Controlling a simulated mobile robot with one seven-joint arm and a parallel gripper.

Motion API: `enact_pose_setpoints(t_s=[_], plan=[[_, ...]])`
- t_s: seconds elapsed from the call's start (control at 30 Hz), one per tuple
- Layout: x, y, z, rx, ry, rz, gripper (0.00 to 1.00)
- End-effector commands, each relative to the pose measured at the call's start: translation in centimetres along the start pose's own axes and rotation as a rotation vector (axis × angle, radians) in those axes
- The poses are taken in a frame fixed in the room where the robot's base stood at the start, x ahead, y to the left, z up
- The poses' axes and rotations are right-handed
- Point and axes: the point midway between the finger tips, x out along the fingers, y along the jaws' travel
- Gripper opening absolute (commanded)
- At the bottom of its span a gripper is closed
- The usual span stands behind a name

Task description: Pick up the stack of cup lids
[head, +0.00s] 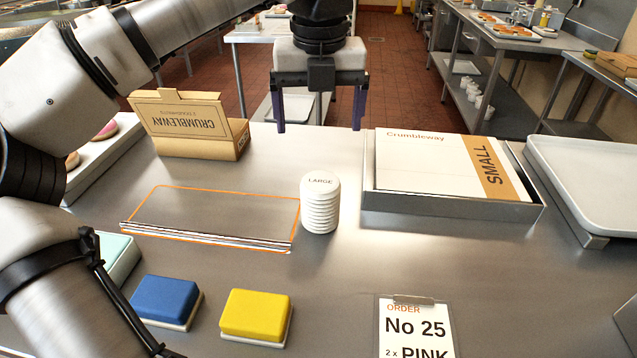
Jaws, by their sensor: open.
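The stack of cup lids (321,207) is a short white column of several ridged discs, with "LARGE" printed on the top one. It stands upright near the middle of the steel table. My gripper (319,128) is above and behind the stack in the head view, its two dark purple fingers pointing down and spread wide. Nothing is between the fingers, and they are apart from the lids.
A flat orange-edged clear packet (215,215) lies close left of the lids. A tray of "SMALL" boxes (450,207) is at the right, a Crumbleway carton (190,125) behind left. Blue (166,299) and yellow (255,314) blocks and an order clipboard (415,330) lie in front.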

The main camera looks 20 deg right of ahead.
Motion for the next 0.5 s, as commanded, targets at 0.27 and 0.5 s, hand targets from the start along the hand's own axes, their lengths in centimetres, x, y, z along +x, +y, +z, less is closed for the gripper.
enact_pose_setpoints(t_s=[0.27,0.5], plan=[[3.4,0.1,-0.1,-0.002,0.004,0.005,0.9],[7.6,0.1,-0.1,-0.002,0.003,0.003,0.9]])
